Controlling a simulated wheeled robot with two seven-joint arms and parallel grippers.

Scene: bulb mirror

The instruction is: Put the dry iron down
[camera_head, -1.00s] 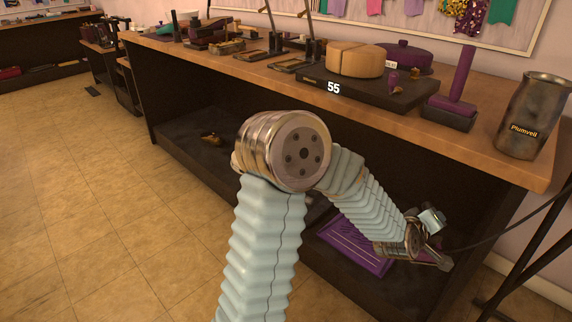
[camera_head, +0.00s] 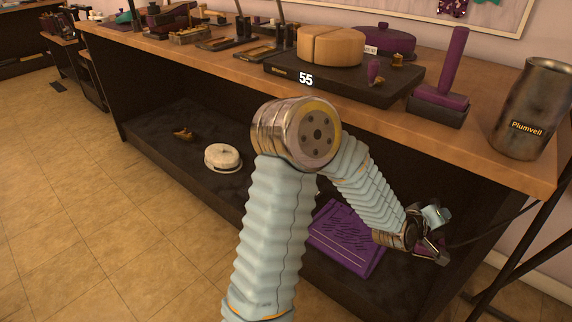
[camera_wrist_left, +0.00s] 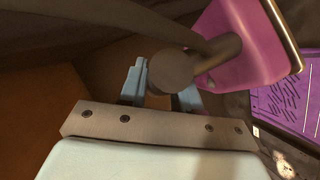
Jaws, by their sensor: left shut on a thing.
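My left gripper (camera_head: 424,226) is shut on the dry iron (camera_head: 432,252), in front of the lower part of the workbench at the right. In the left wrist view, the gripper's fingers (camera_wrist_left: 162,84) are around the iron's dark handle, and its pink-purple body (camera_wrist_left: 240,42) lies beyond, tilted. In the head view the iron is small and partly hidden by the gripper. I cannot tell whether the iron touches anything. My right gripper is not in view.
The low shelf (camera_head: 185,165) also holds a white round object (camera_head: 222,157) and a small brown object (camera_head: 183,134). The wooden bench top (camera_head: 230,70) overhangs it. A Plumveil canister (camera_head: 532,110) stands on top. A dark cord (camera_head: 490,238) runs right from the gripper.

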